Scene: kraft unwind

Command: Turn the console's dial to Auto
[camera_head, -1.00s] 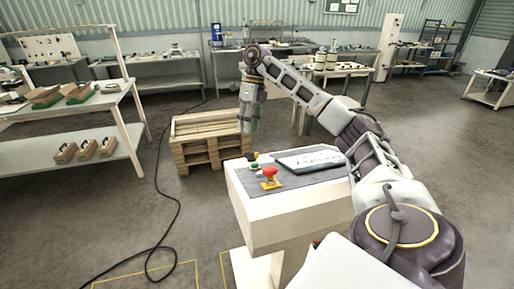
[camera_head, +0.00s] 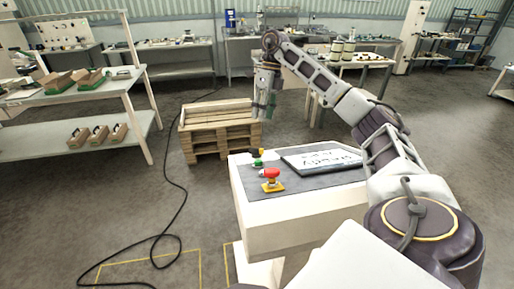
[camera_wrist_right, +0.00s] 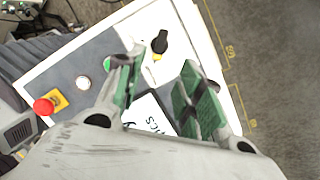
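The console (camera_head: 300,215) is a white pedestal with a grey top panel. Its dial (camera_wrist_right: 160,42) is a black knob with a yellow patch beside it, near one panel edge in the right wrist view; in the head view it is small, at the panel's far left corner. The dial's position labels cannot be read. My right gripper (camera_wrist_right: 158,66) has green-padded fingers spread apart with nothing between them. It hangs pointing down above the console's far side (camera_head: 265,104), and the dial shows just beyond its fingertips in the wrist view. My left gripper is not in view.
The panel also carries a red button on a yellow base (camera_head: 271,178), a green button (camera_wrist_right: 107,63), a white button (camera_wrist_right: 83,82) and a lettered plate (camera_head: 322,159). A wooden pallet (camera_head: 222,138) stands behind. A black cable (camera_head: 183,205) lies across the floor at left.

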